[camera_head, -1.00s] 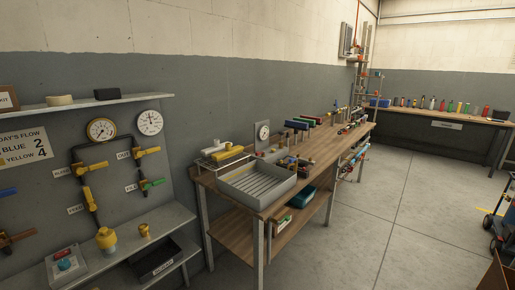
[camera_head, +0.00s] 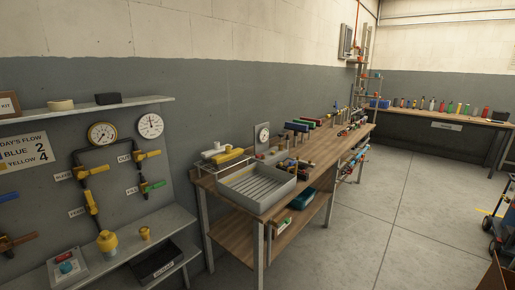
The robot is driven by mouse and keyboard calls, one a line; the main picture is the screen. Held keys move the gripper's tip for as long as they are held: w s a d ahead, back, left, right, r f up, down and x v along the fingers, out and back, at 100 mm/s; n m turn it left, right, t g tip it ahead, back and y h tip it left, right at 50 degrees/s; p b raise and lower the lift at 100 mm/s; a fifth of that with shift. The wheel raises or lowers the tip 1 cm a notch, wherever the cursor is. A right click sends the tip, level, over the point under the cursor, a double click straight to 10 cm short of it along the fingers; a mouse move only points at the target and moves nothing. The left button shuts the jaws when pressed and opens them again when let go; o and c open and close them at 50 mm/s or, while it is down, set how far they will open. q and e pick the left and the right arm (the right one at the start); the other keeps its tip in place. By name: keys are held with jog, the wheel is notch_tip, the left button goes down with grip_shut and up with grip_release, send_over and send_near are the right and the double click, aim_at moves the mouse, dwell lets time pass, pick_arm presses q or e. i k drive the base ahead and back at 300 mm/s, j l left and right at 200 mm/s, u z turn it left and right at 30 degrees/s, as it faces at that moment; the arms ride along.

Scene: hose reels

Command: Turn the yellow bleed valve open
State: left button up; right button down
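Several valves with yellow handles sit on dark pipes on the grey wall panel at the left: an upper left valve (camera_head: 93,171), an upper right valve (camera_head: 148,155) and a lower left valve (camera_head: 91,200). Each has a small label beside it, too small to read surely, so I cannot tell which is the bleed valve. A green-handled valve (camera_head: 152,186) is at the panel's lower right. Two round gauges, a left one (camera_head: 102,134) and a right one (camera_head: 150,126), are above them. Neither of my grippers is in view.
A ledge (camera_head: 125,240) below the panel holds a yellow fitting (camera_head: 107,242), a brass fitting (camera_head: 145,233) and a control box (camera_head: 67,268). A workbench (camera_head: 322,147) with a grey tray (camera_head: 270,202) stands to the right. The floor (camera_head: 390,200) beyond it is largely clear.

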aim_at(82, 174)
jog(key=u, duration=1.3)
jog(key=i+j, duration=0.1)
jog(key=i+z, duration=0.05)
jog(key=i, duration=0.1)
